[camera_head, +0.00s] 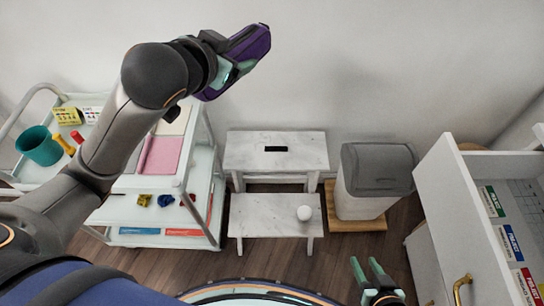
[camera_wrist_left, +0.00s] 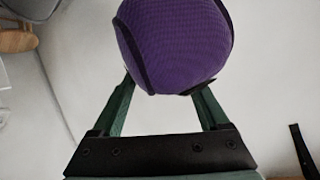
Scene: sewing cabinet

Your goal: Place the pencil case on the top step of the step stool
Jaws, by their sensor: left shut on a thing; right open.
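The purple pencil case (camera_head: 247,50) with dark edging is held high by my left gripper (camera_head: 228,74), in front of the white wall. In the left wrist view the pencil case (camera_wrist_left: 175,45) sits between the two green fingers of my left gripper (camera_wrist_left: 165,90). The white marbled step stool (camera_head: 240,152) stands on the floor below and to the right of it. Its top step is bare apart from a dark slot. My right gripper (camera_head: 368,275) is open and empty at the bottom, right of the stool.
A white cart (camera_head: 205,240) with a teal cup (camera_head: 39,145), a pink item (camera_head: 160,155) and small things stands left of the stool. A grey-lidded bin (camera_head: 376,170) stands right of it. An open white drawer (camera_head: 460,230) with a brass handle is at far right.

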